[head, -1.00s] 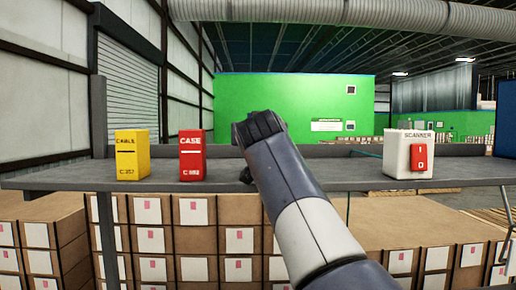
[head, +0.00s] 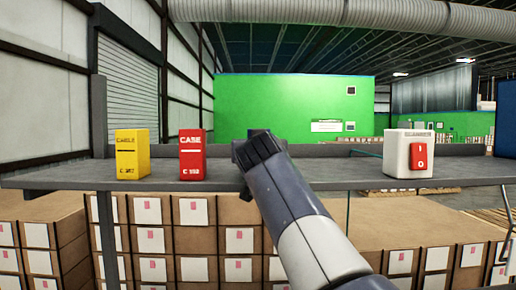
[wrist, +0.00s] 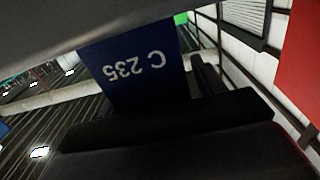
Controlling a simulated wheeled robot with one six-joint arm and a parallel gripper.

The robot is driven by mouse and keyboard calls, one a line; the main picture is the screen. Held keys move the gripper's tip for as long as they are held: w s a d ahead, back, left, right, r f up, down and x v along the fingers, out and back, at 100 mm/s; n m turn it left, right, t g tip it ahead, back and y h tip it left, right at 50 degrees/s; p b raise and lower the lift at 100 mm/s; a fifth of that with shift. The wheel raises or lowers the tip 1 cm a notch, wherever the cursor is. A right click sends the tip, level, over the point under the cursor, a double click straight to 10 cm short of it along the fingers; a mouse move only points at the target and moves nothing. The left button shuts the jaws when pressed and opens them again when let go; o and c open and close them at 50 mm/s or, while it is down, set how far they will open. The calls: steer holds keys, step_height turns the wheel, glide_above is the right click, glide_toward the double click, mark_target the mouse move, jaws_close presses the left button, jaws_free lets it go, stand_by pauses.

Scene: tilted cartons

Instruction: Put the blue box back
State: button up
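The blue box (wrist: 142,70) shows large in the wrist view, its "C 235" label upside down. Its upper picture end meets a grey surface that looks like the shelf. In the head view only a small dark blue top (head: 259,133) shows behind my gripper (head: 258,149). Most of the box is hidden there, so I cannot tell whether it is upright or tilted. My gripper is in front of it, right of the red case. A dark finger-like bar lies beside the box in the wrist view; whether the fingers are open or shut on it is unclear.
The grey shelf (head: 340,175) carries a yellow cable carton (head: 132,155), a red case carton (head: 192,157) and a white scanner carton (head: 402,165). Shelf space right of my gripper, up to the scanner carton, is clear. Brown cartons (head: 150,240) stand below.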

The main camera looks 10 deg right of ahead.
steer(key=shift+r, duration=0.2)
steer(key=shift+s+a+f, duration=0.1)
steer(key=shift+s+f, duration=0.05)
steer(key=shift+s, duration=0.2)
steer(key=s+a+b, duration=0.2)
steer(key=s+b, duration=0.2)
steer(key=s, duration=0.7)
steer(key=shift+b, duration=0.35)
